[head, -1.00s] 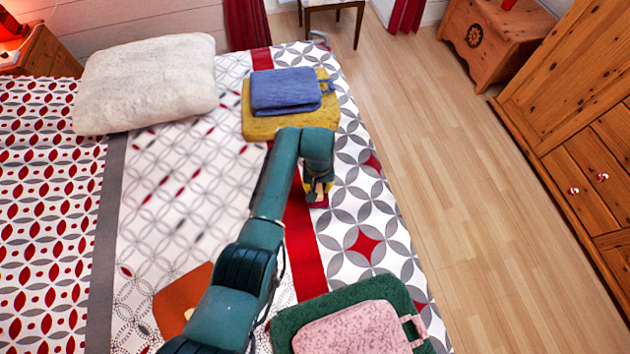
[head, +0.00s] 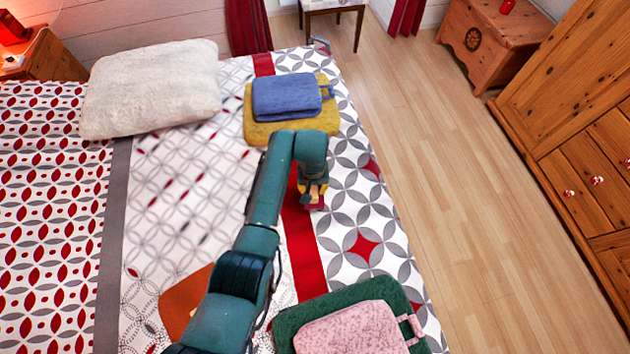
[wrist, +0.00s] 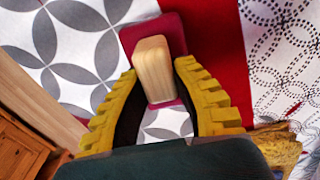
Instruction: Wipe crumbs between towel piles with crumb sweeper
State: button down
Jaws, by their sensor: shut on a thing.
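My gripper (head: 314,190) is low over the bed, on the near side of the far towel pile. Its yellow ridged fingers (wrist: 157,72) are closed on the pale wooden handle of the crumb sweeper (wrist: 153,75). The sweeper's dark red base also shows in the head view (head: 316,206), at the right edge of the red stripe. The far pile is a blue towel (head: 286,94) on a mustard towel (head: 262,130). The near pile is a pink towel (head: 352,330) on a green towel (head: 300,316). I cannot make out any crumbs.
The patterned bedspread (head: 345,225) between the piles looks clear apart from my arm and the sweeper. An orange item (head: 184,300) lies partly behind my arm. A cream pillow (head: 152,88) is at the far left. The bed's right edge drops to wooden floor (head: 450,200).

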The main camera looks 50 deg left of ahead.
jog(key=shift+r+p, duration=0.35)
jog(key=shift+r, duration=0.3)
notch_tip(320, 180, up, 4)
jog(key=p, duration=0.4)
jog(key=shift+r, duration=0.15)
